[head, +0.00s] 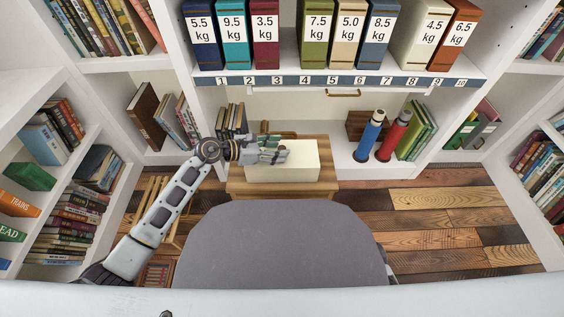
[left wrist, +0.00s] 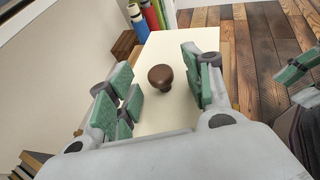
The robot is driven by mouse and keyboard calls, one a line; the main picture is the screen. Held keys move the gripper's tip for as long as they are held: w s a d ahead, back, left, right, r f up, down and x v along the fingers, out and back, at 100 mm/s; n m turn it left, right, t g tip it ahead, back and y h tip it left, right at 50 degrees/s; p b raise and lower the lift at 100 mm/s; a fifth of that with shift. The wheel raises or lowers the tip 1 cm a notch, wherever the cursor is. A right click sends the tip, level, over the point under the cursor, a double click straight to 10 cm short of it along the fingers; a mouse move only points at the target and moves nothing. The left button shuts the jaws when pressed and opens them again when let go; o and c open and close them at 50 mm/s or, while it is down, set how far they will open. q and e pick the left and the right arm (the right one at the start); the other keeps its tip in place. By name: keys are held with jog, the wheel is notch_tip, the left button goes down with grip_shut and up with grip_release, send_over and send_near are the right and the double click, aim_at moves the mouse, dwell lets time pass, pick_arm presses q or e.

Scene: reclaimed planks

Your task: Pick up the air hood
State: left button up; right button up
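The air hood looks to be the cream box (head: 300,167) with a brown round knob on top, standing on a wooden stand (head: 240,187) in the head view. The left wrist view shows the cream top (left wrist: 183,112) and the knob (left wrist: 160,77) close up. My left gripper (head: 284,154) is over the left part of the box in the head view and hides the knob there. In the left wrist view its green-padded fingers (left wrist: 166,82) are apart on either side of the knob, with gaps, not touching it.
Numbered binders with kg labels stand on a shelf (head: 340,80) above and behind the box. Blue (head: 369,136) and red (head: 393,136) cylinders stand to its right. A grey rounded surface (head: 280,245) is in front. Bookshelves flank both sides.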

pick_arm(q)
jog(key=c, duration=0.9)
grip_shut()
pick_arm(e)
jog(key=shift+s, duration=0.1)
jog(key=shift+s+f, duration=0.1)
jog(key=shift+s, duration=0.05)
pick_arm(q)
jog(key=shift+r, duration=0.15)
jog(key=shift+r+p, duration=0.5)
jog(key=shift+r, duration=0.35)
notch_tip(320, 180, up, 8)
jog(key=p, duration=0.3)
pick_arm(e)
notch_tip(320, 180, up, 6)
jog(key=d+g+h, duration=0.1)
jog(key=shift+r+n, duration=0.25)
jog(key=shift+n, duration=0.05)
jog(key=shift+d, duration=0.1)
